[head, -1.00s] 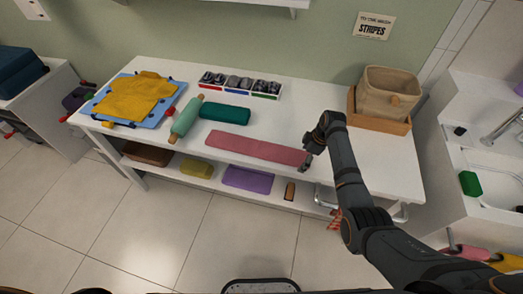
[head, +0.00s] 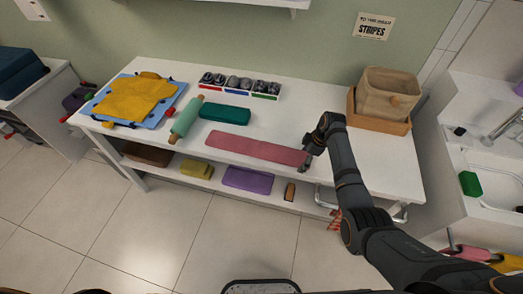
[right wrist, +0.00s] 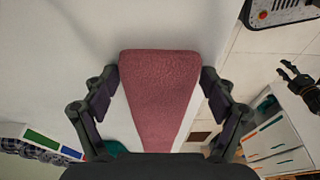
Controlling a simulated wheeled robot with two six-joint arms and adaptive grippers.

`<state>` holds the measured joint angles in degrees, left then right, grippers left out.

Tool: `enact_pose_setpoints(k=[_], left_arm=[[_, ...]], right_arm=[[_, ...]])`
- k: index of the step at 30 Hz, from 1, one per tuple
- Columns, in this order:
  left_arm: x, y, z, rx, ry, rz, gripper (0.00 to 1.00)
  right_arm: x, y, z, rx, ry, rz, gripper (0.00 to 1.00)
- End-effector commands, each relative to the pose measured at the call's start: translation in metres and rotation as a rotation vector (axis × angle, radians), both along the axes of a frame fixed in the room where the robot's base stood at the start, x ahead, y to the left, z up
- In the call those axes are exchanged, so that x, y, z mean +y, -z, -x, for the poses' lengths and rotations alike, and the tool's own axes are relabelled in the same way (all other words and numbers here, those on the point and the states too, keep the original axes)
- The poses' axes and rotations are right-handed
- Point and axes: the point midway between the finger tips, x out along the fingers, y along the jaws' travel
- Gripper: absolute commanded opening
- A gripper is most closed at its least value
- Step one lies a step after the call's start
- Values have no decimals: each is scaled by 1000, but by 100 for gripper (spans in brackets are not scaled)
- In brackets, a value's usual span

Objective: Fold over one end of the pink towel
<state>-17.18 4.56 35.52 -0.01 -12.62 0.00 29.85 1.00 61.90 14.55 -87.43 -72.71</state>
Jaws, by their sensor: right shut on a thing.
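The pink towel (head: 255,149) lies as a long flat strip along the front part of the white table. Its right end is at my right gripper (head: 306,162), which reaches in from the right. In the right wrist view, the towel (right wrist: 160,95) lies between the two fingers of my right gripper (right wrist: 160,90), one at each long side, and the gripper is shut on it. The towel looks flat, with no fold showing. My left gripper (right wrist: 292,78) shows small at the right of the right wrist view, apart from the towel, with its fingers apart.
Behind the towel lie a teal block (head: 225,114) and a green rolling pin (head: 187,118). A divided tray (head: 238,86) stands at the back. A yellow cloth (head: 135,98) lies on a blue board at the left. A beige basket (head: 387,93) stands back right. The table front right is clear.

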Motion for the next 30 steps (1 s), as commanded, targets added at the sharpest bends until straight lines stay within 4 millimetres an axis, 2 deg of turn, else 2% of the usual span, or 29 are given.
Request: enact_pose_setpoints(k=[9, 11, 14, 19, 30], left_arm=[[0, 0, 0, 0, 0, 0, 40], [0, -6, 0, 0, 0, 0, 40], [0, -24, 0, 0, 0, 0, 40], [0, -40, 0, 0, 0, 0, 40], [0, -41, 0, 0, 0, 0, 40]], right_arm=[[0, 1, 1, 2, 1, 2, 79], [1, -5, 0, 7, 0, 15, 78], [4, -22, -1, 25, -1, 72, 70], [5, -39, -1, 59, 0, 177, 70], [5, -41, -1, 69, 0, 213, 70]])
